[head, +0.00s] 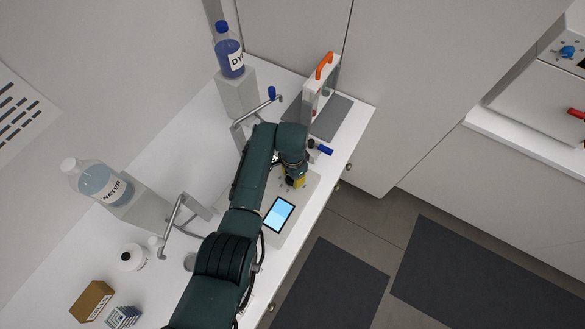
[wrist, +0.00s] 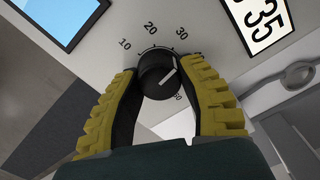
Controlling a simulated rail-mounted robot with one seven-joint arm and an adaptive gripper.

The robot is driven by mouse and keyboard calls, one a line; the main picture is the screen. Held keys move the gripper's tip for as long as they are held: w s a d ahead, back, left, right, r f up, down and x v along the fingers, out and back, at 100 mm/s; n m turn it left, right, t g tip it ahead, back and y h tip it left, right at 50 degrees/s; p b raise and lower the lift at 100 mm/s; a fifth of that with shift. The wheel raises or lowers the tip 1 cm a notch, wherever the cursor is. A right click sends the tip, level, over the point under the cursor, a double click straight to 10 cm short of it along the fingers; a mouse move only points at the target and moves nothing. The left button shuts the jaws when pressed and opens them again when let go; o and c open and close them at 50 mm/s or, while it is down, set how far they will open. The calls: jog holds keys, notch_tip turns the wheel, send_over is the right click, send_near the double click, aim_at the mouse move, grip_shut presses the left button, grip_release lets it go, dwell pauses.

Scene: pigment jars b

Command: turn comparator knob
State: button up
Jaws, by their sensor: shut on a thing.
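The comparator knob (wrist: 157,75) is a round black dial with a white pointer line, seen in the wrist view. Its pointer slants to the upper right, toward the side of the 30 mark. Numbers 10, 20 and 30 ring its top, and a lower number is partly hidden. My gripper (wrist: 158,82) has its yellow-padded fingers closed on the knob from both sides. In the head view my gripper (head: 296,182) is over the comparator (head: 273,239), a pale box with a lit blue screen (head: 279,214). The knob is hidden there by my arm.
A water bottle (head: 98,183) and a blue dye bottle (head: 229,50) stand on raised blocks. An orange-handled device (head: 322,75) is at the back. Metal taps (head: 177,217) rise beside my arm. A brown box (head: 91,301) lies at front left.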

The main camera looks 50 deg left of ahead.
jog(key=m, duration=0.5)
jog(key=shift+d+f, duration=0.15)
jog(key=shift+f, duration=0.05)
jog(key=shift+s+m, duration=0.1)
jog(key=shift+m, duration=0.2)
jog(key=o, duration=1.2)
jog(key=shift+r, duration=0.1)
jog(key=shift+r, duration=0.15)
notch_tip(320, 180, up, 12)
jog(key=shift+f, duration=0.15)
